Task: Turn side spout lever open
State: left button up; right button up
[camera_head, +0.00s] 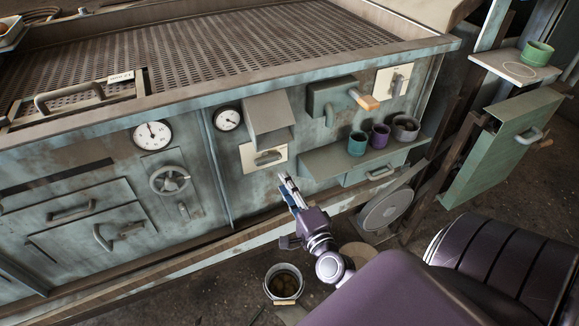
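The spout housing (332,98) is a green metal box on the right part of the machine's front. A lever with a wooden handle (364,101) sticks out at its right, pointing down and to the right. A curved spout (328,116) hangs under the housing. My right gripper (284,180) is in front of the machine's front panel, below and left of the lever and apart from it. Its fingers point up toward the panel, and nothing clear shows between them; their opening is too small to judge. My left gripper is out of view.
A shelf (322,162) juts out below the spout, with green (357,145), purple (379,137) and grey (405,128) cups on it. A sloped chute (268,115) and a pale slotted plate (251,157) are above my gripper. A bucket (284,281) stands on the floor.

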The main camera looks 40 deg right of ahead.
jog(key=shift+v, duration=0.95)
jog(key=shift+f, duration=0.1)
jog(key=s+a+f+n+g+y, duration=0.1)
jog(key=s+a+f+n+g, duration=0.25)
jog(key=f, duration=0.75)
jog(key=s+a+f+n+g+y, duration=0.2)
jog(key=s+f+n, duration=0.25)
jog(key=f, duration=0.55)
jog(key=s+a+f+n+g+y, duration=0.1)
jog(key=s+a+f+n+g, duration=0.2)
jog(key=f, duration=0.8)
jog(key=s+a+f+n+g, duration=0.1)
jog(key=s+f+n+g, duration=0.3)
jog(key=s, duration=1)
jog(key=s+a+f+n+g, duration=0.2)
jog(key=s+f+n+g, duration=0.2)
jog(key=s+f+n, duration=0.4)
jog(key=s+f, duration=0.5)
jog(key=s, duration=0.2)
jog(key=shift+f, duration=0.25)
